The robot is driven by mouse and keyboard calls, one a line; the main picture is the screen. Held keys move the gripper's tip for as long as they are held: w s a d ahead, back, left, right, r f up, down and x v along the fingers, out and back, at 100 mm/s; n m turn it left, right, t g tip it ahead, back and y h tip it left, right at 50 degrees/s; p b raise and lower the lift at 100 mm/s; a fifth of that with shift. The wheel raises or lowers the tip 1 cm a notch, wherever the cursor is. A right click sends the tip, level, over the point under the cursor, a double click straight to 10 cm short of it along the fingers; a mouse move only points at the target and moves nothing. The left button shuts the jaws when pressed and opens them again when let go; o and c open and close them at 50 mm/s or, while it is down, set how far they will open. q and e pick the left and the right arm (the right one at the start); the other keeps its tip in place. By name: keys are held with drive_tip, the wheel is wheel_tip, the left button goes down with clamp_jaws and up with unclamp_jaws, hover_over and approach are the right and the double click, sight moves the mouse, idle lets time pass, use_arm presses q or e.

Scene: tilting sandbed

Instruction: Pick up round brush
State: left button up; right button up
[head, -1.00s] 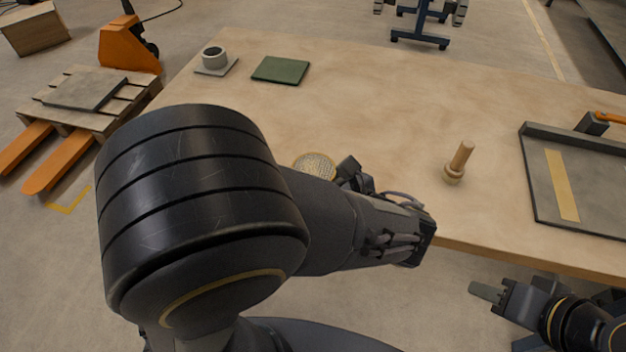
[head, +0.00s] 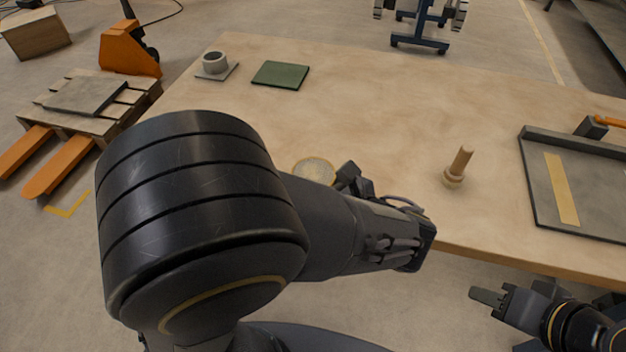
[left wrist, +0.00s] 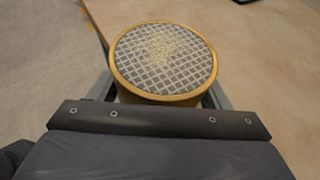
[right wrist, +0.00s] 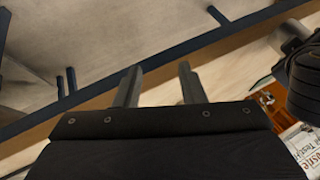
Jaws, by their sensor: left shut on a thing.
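The round brush (head: 458,168), with a pale wooden handle and a round base, stands upright near the table's front edge in the head view. My left gripper (left wrist: 160,98) is shut on a round, gold-rimmed sieve (left wrist: 163,62), with a finger at each side of it. The sieve's mesh carries some pale grains, and part of the sieve also shows behind my left arm in the head view (head: 314,171). My right gripper (right wrist: 158,85) is open and empty, its fingers apart. In the head view it is low at right, off the front edge, away from the brush.
A grey tray (head: 534,190) with a yellowish strip lies at the table's right. A green pad (head: 281,74) and a grey cup (head: 215,62) on a small plate are at the back left. The table's middle is clear. My left arm hides the front left.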

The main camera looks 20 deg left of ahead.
drive_tip(key=shift+o, duration=1.4)
